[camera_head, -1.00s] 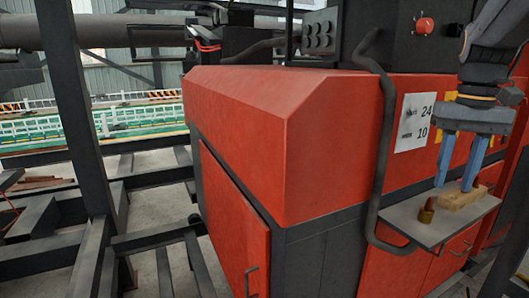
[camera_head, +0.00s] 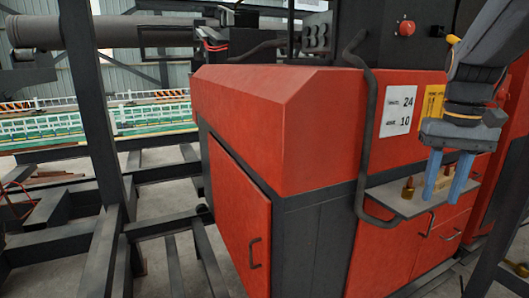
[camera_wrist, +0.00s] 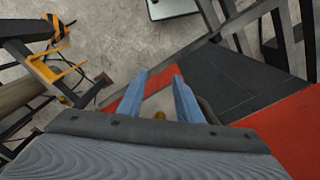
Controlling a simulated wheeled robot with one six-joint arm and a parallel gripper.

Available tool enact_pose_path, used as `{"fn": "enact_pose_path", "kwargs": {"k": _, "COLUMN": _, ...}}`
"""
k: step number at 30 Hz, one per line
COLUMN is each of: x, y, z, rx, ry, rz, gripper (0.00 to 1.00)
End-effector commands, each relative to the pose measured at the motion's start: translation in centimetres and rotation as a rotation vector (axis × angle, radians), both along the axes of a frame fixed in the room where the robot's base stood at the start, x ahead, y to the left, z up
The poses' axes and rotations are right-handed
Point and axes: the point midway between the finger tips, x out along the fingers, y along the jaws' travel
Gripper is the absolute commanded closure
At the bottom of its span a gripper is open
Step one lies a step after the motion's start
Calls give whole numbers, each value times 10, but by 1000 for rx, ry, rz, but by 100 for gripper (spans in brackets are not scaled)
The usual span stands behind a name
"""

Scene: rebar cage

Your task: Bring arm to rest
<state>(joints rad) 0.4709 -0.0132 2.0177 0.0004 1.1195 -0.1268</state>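My gripper (camera_head: 441,199) is at the right of the head view, pointing down in front of a small grey shelf (camera_head: 392,200) on the red machine. Its two blue fingers stand apart with nothing held between them. It also shows in the wrist view (camera_wrist: 159,78), again with a gap between the fingers. A small brass-coloured piece (camera_head: 408,189) stands on the shelf, left of the fingers. A light wooden block (camera_head: 443,182) shows partly behind and between the fingers; the rest of it is hidden. My arm is bent above the gripper.
The red machine cabinet (camera_head: 250,120) fills the middle, with a dark bent pipe (camera_head: 365,130) beside the shelf. A white sign (camera_head: 397,111) and a red button (camera_head: 407,28) are on it. Dark steel frames (camera_head: 95,110) stand at the left.

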Motion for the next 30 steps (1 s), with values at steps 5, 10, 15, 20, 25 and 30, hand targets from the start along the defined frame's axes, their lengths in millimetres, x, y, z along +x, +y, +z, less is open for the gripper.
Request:
{"fn": "enact_pose_path", "kwargs": {"k": 5, "x": 8, "y": 29, "z": -39, "rx": -3, "ry": -8, "rz": 49, "gripper": 68}}
{"fn": "enact_pose_path", "kwargs": {"k": 10, "x": 12, "y": 68, "z": -88, "rx": -8, "ry": -25, "rz": 112, "gripper": 68}}
{"fn": "enact_pose_path", "kwargs": {"k": 15, "x": 3, "y": 127, "z": -160, "rx": -13, "ry": -51, "rz": 209, "gripper": 68}}
{"fn": "enact_pose_path", "kwargs": {"k": 20, "x": -19, "y": 176, "z": -219, "rx": -15, "ry": -83, "rz": 296, "gripper": 68}}
{"fn": "enact_pose_path", "kwargs": {"k": 25, "x": -35, "y": 198, "z": -245, "rx": -15, "ry": -104, "rz": 340, "gripper": 68}}
{"fn": "enact_pose_path", "kwargs": {"k": 30, "x": -37, "y": 200, "z": -247, "rx": -16, "ry": -108, "rz": 344, "gripper": 68}}
